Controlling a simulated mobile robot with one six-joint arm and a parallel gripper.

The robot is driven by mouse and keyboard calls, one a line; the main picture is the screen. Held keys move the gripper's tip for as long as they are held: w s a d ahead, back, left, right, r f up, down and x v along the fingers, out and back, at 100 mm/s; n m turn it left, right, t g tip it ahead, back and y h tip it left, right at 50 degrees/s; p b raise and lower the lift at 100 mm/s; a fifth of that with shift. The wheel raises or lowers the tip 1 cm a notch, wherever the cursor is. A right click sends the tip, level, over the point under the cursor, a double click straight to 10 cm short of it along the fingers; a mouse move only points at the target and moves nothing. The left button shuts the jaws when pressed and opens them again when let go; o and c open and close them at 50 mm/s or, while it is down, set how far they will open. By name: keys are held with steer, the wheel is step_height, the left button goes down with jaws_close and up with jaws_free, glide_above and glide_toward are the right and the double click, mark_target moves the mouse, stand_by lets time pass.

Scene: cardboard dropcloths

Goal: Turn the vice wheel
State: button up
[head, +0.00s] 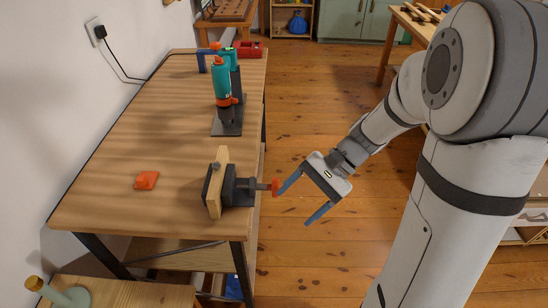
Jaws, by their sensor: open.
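The vice (234,190) is dark grey with a pale wooden jaw board (217,184). It sits at the right front part of the wooden workbench (125,205). Its screw points right, past the bench edge, and ends in a small orange-red wheel (275,187). My gripper (292,208) is open, with two blue fingers spread apart. It is just right of the wheel, over the floor in the picture. The upper finger's tip appears very close to the wheel; I cannot tell whether they touch. Nothing shows between the fingers.
A teal and orange drill on a stand (223,85) stands farther back on the bench. An orange block (147,180) lies left of the vice. A red item (248,49) is at the back. A small wooden table (130,294) is at lower left. Open floor (320,110) lies right of the bench.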

mark_target(270, 188)
steer(key=w+f+m+t+y+b, duration=0.35)
steer(key=w+f+m+y, duration=0.55)
steer(key=w+f, duration=0.3)
steer(key=shift+t, duration=0.45)
steer(key=a, duration=0.4)
steer(key=w+a, duration=0.1)
steer(key=a, duration=0.2)
steer(key=shift+r+p, duration=0.3)
steer(key=shift+r, duration=0.1)
steer(key=shift+c, duration=0.4)
